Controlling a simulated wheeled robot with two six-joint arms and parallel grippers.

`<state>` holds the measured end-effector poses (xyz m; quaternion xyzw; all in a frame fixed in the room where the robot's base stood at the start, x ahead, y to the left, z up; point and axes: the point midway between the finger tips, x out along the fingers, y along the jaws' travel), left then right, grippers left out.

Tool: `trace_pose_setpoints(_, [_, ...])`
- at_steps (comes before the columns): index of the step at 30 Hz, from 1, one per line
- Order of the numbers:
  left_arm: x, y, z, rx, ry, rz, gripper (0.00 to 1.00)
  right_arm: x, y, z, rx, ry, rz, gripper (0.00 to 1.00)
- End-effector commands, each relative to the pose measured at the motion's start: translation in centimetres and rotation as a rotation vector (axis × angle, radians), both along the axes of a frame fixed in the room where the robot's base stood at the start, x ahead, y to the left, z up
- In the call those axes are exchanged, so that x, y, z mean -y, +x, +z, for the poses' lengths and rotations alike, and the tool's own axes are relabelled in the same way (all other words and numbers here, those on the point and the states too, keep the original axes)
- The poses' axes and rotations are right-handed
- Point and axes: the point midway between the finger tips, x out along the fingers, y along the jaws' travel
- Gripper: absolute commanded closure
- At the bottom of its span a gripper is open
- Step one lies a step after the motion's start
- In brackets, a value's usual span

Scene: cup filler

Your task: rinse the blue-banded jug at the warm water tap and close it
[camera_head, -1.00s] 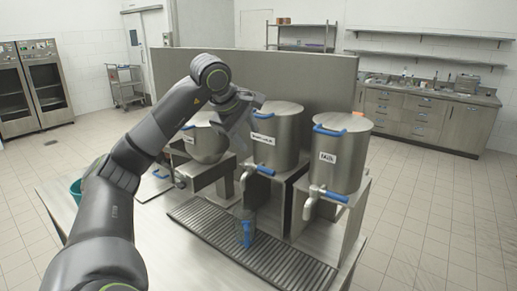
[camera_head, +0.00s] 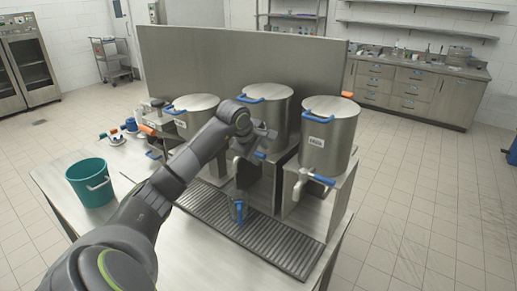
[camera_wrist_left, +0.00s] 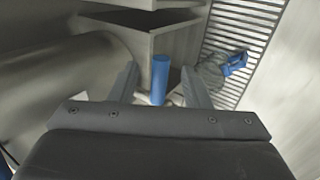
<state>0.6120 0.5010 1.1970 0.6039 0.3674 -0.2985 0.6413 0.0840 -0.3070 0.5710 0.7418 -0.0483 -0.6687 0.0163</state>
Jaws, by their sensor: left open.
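The jug (camera_head: 238,208) stands on the slatted drip tray (camera_head: 285,247) below the middle dispenser's tap; its blue part shows best. It also shows in the left wrist view (camera_wrist_left: 213,72) with its blue part to the right. The middle steel dispenser (camera_head: 286,120) has a tap with a blue lever (camera_head: 260,155); its label is hidden behind my arm. My left gripper (camera_head: 266,142) is at this tap. In the left wrist view my open fingers (camera_wrist_left: 160,84) stand on either side of the upright blue lever (camera_wrist_left: 160,76), with gaps visible. My right gripper is out of view.
A right dispenser (camera_head: 335,140) with a blue-levered tap and a left dispenser (camera_head: 192,122) flank the middle one. A teal bucket (camera_head: 91,185) stands at the table's left. A steel panel (camera_head: 220,60) rises behind. The front of the table is clear.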

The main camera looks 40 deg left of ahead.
Motion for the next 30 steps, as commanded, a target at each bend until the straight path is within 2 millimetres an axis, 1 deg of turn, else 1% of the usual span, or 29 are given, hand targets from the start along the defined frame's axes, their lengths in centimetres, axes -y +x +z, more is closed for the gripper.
trace_pose_setpoints(9, [0.0,0.2,-0.3,0.000,0.001,0.000,0.57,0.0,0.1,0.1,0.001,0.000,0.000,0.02])
trace_pose_setpoints(11, [0.0,0.2,-0.3,0.000,0.001,-0.001,0.63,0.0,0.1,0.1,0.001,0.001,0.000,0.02])
trace_pose_setpoints(19, [0.0,0.2,-0.3,0.000,0.001,-0.001,0.99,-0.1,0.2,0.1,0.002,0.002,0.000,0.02])
trace_pose_setpoints(20, [0.0,0.2,-0.3,0.000,0.000,0.000,1.00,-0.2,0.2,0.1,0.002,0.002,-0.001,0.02])
trace_pose_setpoints(26, [-0.1,0.1,-0.3,0.000,0.001,-0.007,1.00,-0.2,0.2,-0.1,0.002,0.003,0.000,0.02])
trace_pose_setpoints(30, [-0.3,-0.5,-0.5,-0.001,0.003,-0.071,1.00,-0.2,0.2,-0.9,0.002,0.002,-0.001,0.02])
